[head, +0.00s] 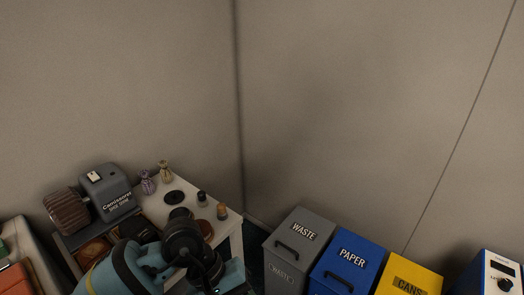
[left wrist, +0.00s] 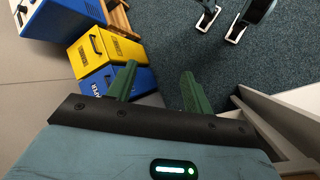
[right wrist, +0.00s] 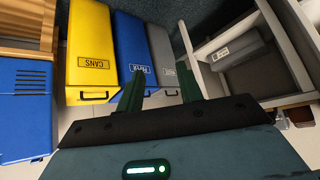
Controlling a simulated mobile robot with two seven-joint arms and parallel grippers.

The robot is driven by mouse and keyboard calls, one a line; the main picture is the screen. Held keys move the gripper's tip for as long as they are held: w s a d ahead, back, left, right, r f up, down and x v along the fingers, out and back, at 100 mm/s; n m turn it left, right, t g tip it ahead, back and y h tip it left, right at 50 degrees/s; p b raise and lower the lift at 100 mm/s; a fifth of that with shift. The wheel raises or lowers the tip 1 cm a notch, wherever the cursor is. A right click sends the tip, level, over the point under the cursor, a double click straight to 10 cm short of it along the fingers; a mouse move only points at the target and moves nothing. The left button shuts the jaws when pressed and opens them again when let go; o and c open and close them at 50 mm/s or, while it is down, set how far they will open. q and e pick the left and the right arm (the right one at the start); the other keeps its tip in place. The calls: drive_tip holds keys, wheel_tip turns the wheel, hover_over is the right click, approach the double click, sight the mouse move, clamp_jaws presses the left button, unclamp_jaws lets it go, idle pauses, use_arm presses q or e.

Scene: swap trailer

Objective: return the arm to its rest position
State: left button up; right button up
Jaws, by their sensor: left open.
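One of my teal arms with black joints shows low in the head view, in front of the small white table (head: 232,226); no gripper can be made out there. In the left wrist view my left gripper (left wrist: 158,68) has its two green fingers apart with nothing between them. In the right wrist view my right gripper (right wrist: 160,70) also has its green fingers apart and empty. The bins lie beyond the fingers in both wrist views, and I see no contact with them.
A grey waste bin (head: 290,262), a blue paper bin (head: 345,268) and a yellow cans bin (head: 408,278) stand along the wall. A grey machine (head: 107,192), small sacks and jars crowd the table area. Blue carpet (left wrist: 180,45) is partly clear.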

use_arm(q)
drive_tip(key=s+d+r+n+t+h+p, duration=0.1)
drive_tip(key=s+d+r+n+t+h, duration=0.2)
drive_tip(key=n+h, duration=0.5)
drive_tip(key=s+d+r+n+h+p, duration=0.15)
drive_tip(key=d+r+n+h, duration=0.35)
drive_tip(key=n, duration=0.6)
drive_tip(key=a+f+n+t+y, duration=0.55)
drive_tip(key=a+n+t, duration=0.25)
drive_tip(key=n, duration=0.9)
drive_tip(key=a+f+n+t+y, duration=0.55)
drive_tip(key=a+n+t, duration=0.2)
drive_tip(key=n, duration=1.05)
drive_tip(key=s+a+f+n+g+y+p, duration=0.1)
drive_tip(key=s+a+f+n+g+y, duration=0.2)
drive_tip(key=s+f+n, duration=0.3)
drive_tip(key=s+a+f+n+g+y, duration=0.3)
drive_tip(key=s+a+f+n, duration=0.3)
drive_tip(key=s, duration=0.4)
wheel_tip(320, 180, down, 3)
drive_tip(key=shift+s+r+n+p, duration=0.15)
drive_tip(key=shift+n+p, duration=0.2)
drive_tip(key=shift+n, duration=0.45)
use_arm(e)
drive_tip(key=w+r+t, duration=0.1)
drive_tip(key=w+r, duration=0.2)
drive_tip(key=r, duration=0.2)
drive_tip(key=shift+w+d+r, duration=0.15)
drive_tip(key=shift+d+r, duration=0.1)
drive_tip(key=shift+r, duration=0.05)
